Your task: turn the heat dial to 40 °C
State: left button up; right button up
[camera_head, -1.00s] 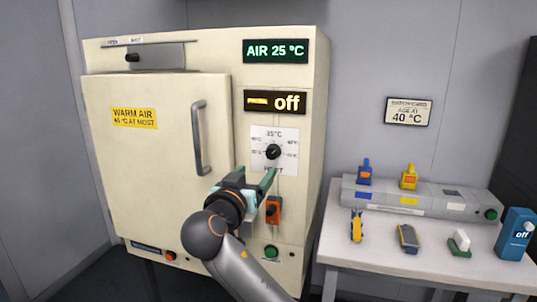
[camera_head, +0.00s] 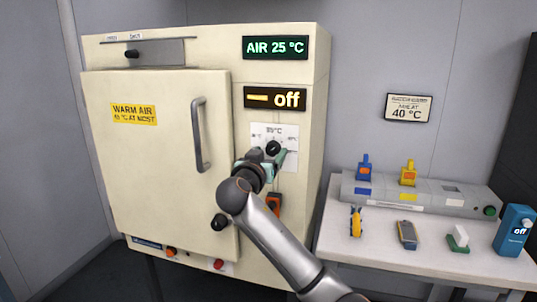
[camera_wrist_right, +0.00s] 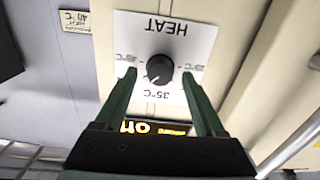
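The heat dial (camera_head: 273,148) is a round black knob on a white scale plate (camera_head: 262,130) on the cream cabinet's front. In the right wrist view the dial (camera_wrist_right: 160,69) appears upside down, with 35 °C, 45 °C and 25 °C marks around it. I cannot read its pointer surely. My right gripper (camera_head: 270,156) is at the dial. In the wrist view its green fingers (camera_wrist_right: 158,78) are open, one on each side of the knob, with visible gaps. My left gripper is out of view.
The cabinet's displays read AIR 25 °C (camera_head: 275,47) and off (camera_head: 275,98). Its door (camera_head: 150,180) with a long handle (camera_head: 199,135) is shut, left of the dial. A wall card (camera_head: 408,108) says 40 °C. A white table (camera_head: 385,255) with small tools stands at right.

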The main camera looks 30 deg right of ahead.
grip_shut()
jog(key=shift+f+m+b, duration=0.3)
jog(key=shift+m+b, duration=0.1)
jog(key=shift+b, duration=0.55)
jog(key=shift+r+m+b, duration=0.1)
jog(key=shift+m+b, duration=0.2)
jog(key=shift+r, duration=0.1)
jog(key=shift+o, duration=0.6)
grip_release()
jog(key=shift+r, duration=0.1)
